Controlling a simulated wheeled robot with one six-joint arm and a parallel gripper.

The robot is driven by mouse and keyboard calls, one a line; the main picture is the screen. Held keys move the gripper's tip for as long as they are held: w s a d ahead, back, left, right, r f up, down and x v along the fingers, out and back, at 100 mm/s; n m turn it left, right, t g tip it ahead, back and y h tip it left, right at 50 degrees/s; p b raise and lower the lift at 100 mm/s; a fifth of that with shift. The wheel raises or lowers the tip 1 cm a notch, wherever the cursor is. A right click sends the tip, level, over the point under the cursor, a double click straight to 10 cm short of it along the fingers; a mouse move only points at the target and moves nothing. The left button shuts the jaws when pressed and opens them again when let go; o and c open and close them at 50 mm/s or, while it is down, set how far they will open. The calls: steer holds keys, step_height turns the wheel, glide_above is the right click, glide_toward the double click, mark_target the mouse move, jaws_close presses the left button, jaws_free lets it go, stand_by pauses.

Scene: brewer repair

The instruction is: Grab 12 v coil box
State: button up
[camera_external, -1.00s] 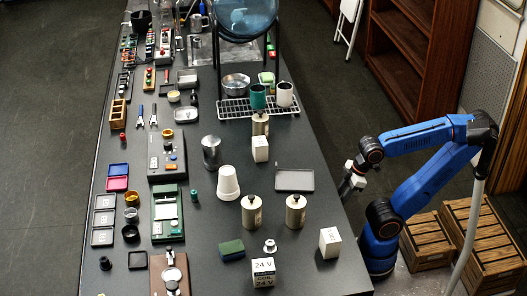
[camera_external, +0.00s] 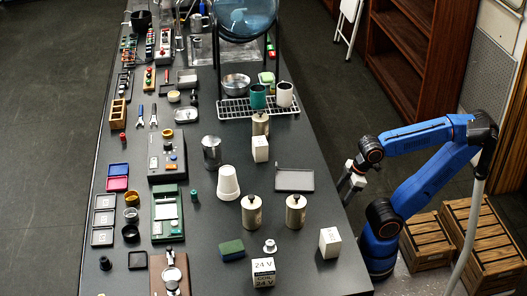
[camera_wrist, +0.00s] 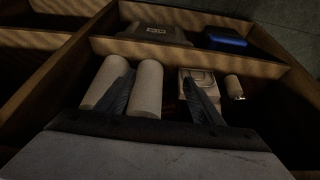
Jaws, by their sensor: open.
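No box with a readable 12 V label shows. A white box marked 24 V COIL (camera_external: 264,273) stands at the near end of the table. Two more white boxes, one at the right edge (camera_external: 330,242) and one mid-table (camera_external: 260,148), have print too small to read. My gripper (camera_external: 350,190) is beside the table's right edge. In the wrist view my gripper (camera_wrist: 158,76) is open, its fingers over a wooden compartment. A pale boxy item (camera_wrist: 200,83) lies there by the right finger, partly hidden; its label cannot be read.
Two pale cylinders (camera_wrist: 147,90) lie around the left finger, and a small cylinder (camera_wrist: 234,88) lies farther right. Wooden dividers (camera_wrist: 190,52) separate a grey labelled case (camera_wrist: 155,33) and a blue box (camera_wrist: 225,40) behind. Wooden crates (camera_external: 427,240) stand beside my arm.

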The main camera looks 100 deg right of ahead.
step_height(320, 180, up, 5)
steer(key=s+d+m+g+h, duration=0.1)
steer(key=s+d+m+g, duration=0.2)
steer(key=m, duration=0.3)
step_height(320, 180, up, 35)
steer(key=m+g, duration=0.2)
steer(key=m, duration=0.9)
glide_above(260, 141)
steer(key=a, duration=0.3)
steer(key=shift+h, duration=0.4)
steer(key=d+f, duration=0.1)
steer(key=f, duration=0.4)
steer(key=d+f, duration=0.1)
steer(key=f, duration=0.5)
steer(key=d+f, duration=0.1)
steer(key=f, duration=0.5)
steer(key=shift+f, duration=0.25)
steer(key=c, duration=1.3)
